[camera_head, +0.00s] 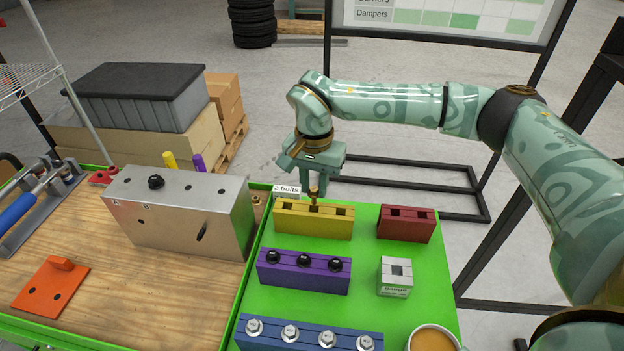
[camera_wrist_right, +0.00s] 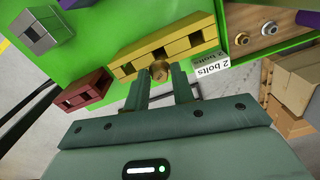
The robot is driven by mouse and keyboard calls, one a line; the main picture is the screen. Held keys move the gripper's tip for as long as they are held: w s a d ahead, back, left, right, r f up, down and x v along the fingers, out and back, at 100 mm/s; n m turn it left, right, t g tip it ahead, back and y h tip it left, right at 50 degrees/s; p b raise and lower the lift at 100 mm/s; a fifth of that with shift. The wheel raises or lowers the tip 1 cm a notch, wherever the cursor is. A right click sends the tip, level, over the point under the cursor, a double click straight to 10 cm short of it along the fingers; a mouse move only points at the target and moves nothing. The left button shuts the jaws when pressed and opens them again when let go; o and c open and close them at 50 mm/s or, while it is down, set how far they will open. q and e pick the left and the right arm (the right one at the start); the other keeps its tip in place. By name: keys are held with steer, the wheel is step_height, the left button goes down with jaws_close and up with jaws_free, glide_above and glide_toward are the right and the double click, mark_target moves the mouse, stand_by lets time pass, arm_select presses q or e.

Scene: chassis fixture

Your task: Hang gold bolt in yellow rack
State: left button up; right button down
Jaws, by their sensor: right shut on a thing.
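The yellow rack (camera_head: 313,221) stands at the back of the green tray, with open slots along its top. My right gripper (camera_head: 316,190) is above the rack's back edge, shut on the gold bolt (camera_head: 314,194), which is upright over the rack's middle. In the right wrist view the gold bolt (camera_wrist_right: 159,70) sits between the fingertips (camera_wrist_right: 160,82), right against the yellow rack (camera_wrist_right: 170,52). I cannot tell how deep the bolt's shank is in a slot. My left gripper is not in view.
A purple rack (camera_head: 303,272) with black bolts, a blue rack (camera_head: 310,338) with silver bolts, a red rack (camera_head: 405,224) and a grey block (camera_head: 395,276) share the green tray (camera_head: 365,255). A "2 bolts" label (camera_head: 286,190) stands beside the yellow rack. A metal box (camera_head: 185,213) is left. A cup (camera_head: 433,340) is at front right.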

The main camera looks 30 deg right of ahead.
steer(key=shift+f, duration=0.45)
steer(key=shift+r, duration=0.1)
steer(key=shift+p, duration=0.3)
stand_by(0.3)
steer(key=shift+p, duration=0.35)
steer(key=shift+f, duration=0.2)
steer(key=shift+f+b, duration=0.35)
steer(key=shift+f, duration=1.25)
